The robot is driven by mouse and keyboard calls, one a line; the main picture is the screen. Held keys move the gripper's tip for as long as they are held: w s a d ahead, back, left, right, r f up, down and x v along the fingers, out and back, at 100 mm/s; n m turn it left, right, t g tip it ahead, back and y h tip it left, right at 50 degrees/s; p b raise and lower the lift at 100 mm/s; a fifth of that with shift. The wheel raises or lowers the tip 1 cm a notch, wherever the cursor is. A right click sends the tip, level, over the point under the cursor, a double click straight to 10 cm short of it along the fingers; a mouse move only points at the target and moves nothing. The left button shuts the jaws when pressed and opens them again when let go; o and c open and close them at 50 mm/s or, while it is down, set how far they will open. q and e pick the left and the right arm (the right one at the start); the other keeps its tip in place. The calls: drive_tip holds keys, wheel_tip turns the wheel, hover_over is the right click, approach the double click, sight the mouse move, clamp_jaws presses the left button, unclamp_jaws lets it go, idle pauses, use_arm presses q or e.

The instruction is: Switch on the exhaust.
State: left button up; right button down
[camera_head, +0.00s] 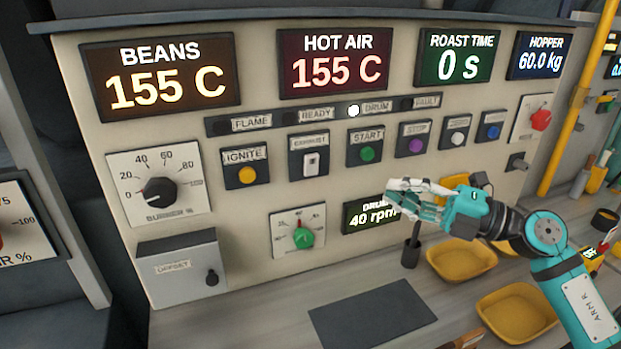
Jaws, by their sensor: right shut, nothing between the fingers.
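The exhaust switch (312,162) is a white rocker on a dark plate labelled EXHAUST, in the middle of the cream control panel (240,205). It sits between the yellow IGNITE button (247,175) and the green START button (368,153). I cannot tell its position from this view. My right gripper (392,194) comes in from the right, to the right of and below the switch. It is shut and empty, apart from the switch, in front of the panel near the drum display (370,215). My left gripper is not in view.
A burner dial (157,190) and a green-knobbed dial (302,237) are on the panel. The DRUM lamp (353,110) is lit. A grey box (180,268) juts out at lower left. A dark mat (372,316) and yellow bowls (515,312) are on the counter. A yellow pipe (575,110) stands right.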

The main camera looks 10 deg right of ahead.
drive_tip(key=f, duration=0.1)
drive_tip(key=p, duration=0.5)
approach(311, 165)
drive_tip(key=s+a+r, duration=0.2)
drive_tip(key=a+r, duration=0.1)
drive_tip(key=a, duration=0.2)
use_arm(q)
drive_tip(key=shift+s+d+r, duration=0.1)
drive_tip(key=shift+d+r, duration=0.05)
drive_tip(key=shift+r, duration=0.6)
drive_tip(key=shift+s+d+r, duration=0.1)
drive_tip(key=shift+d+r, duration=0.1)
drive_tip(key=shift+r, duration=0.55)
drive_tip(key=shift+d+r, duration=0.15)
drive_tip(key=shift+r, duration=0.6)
use_arm(e)
drive_tip(key=shift+w+a, duration=0.15)
drive_tip(key=shift+w, duration=1.95)
